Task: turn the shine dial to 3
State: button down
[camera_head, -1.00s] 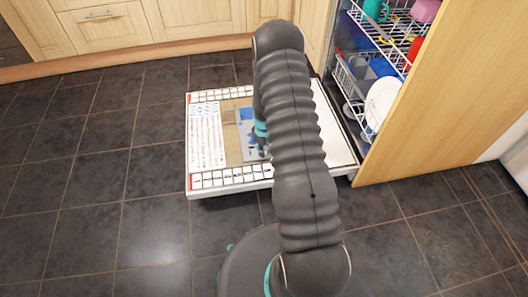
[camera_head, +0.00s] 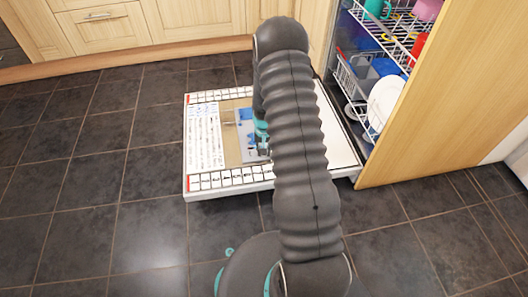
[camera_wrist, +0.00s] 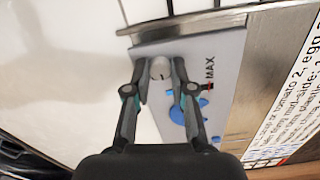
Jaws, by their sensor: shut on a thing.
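The shine dial (camera_wrist: 161,69) is a small round light-grey knob with a dark mark on its face. It sits on a grey-blue panel (camera_wrist: 222,72) with "MAX" printed to the right of it. My gripper (camera_wrist: 161,76) has its two dark fingers closed on either side of the dial in the wrist view. I cannot read any number on the dial's scale. In the head view the blue panel (camera_head: 246,128) shows on the lowered dishwasher door (camera_head: 231,178), and my arm hides the dial and most of my gripper.
A blue lid-like part (camera_wrist: 186,112) lies beside the dial on the panel. The open dishwasher racks hold a white plate (camera_head: 385,103), cups and other dishes at the right. A wooden cabinet panel (camera_head: 430,100) stands right of them. Dark floor tiles on the left are clear.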

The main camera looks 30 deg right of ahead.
jog(key=m+b, duration=0.1)
jog(key=m, duration=0.3)
jog(key=shift+f, duration=0.1)
jog(key=shift+m, duration=1.7)
jog(key=c, duration=1)
grip_release()
notch_tip(320, 180, up, 12)
jog(key=shift+r, duration=0.1)
